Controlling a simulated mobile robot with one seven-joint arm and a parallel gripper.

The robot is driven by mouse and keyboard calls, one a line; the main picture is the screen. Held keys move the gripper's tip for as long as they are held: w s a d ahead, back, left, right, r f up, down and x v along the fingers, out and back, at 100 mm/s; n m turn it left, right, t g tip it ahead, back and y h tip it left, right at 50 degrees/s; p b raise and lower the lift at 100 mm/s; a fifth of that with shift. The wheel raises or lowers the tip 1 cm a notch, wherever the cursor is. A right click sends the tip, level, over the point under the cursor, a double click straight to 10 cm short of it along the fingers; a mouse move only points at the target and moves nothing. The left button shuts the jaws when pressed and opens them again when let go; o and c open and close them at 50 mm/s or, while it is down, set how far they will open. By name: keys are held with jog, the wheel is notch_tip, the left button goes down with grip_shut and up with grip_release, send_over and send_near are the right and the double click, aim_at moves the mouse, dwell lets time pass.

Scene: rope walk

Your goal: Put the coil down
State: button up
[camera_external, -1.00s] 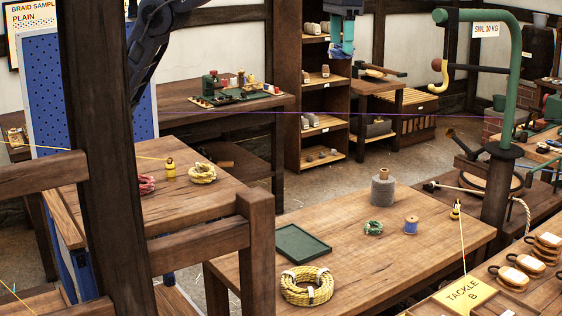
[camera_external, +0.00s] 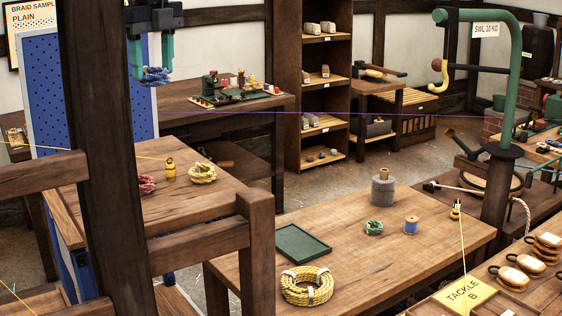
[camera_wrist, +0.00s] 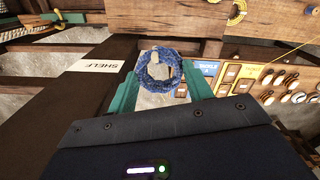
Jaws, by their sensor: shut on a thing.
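A blue rope coil (camera_external: 156,76) hangs between the fingertips of my gripper (camera_external: 152,68) in the external view. The gripper's teal fingers are shut on it. The coil is in the air, in front of the blue dotted panel and above the left table in the picture. In the wrist view the blue coil (camera_wrist: 178,72) is a full ring between the teal fingers of my gripper (camera_wrist: 158,78), with the floor and furniture far below. Its contact with the fingers is hard to see in detail.
The left table (camera_external: 215,205) carries a yellow coil (camera_external: 203,173), a red coil (camera_external: 146,184) and a yellow weight (camera_external: 169,171). The front table (camera_external: 350,245) has a green tray (camera_external: 301,244) and a large yellow coil (camera_external: 307,290). A dark post (camera_external: 100,160) stands in the foreground.

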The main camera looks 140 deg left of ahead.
jog(key=s+d+m, duration=0.3)
jog(key=s+d, duration=0.2)
jog(key=d, duration=0.5)
notch_tip(320, 180, down, 20)
jog(key=shift+w+d+f, duration=0.1)
jog(key=shift+f, duration=2.7)
jog(key=shift+f, duration=0.1)
jog(key=o, duration=1)
jog(key=shift+c, duration=0.2)
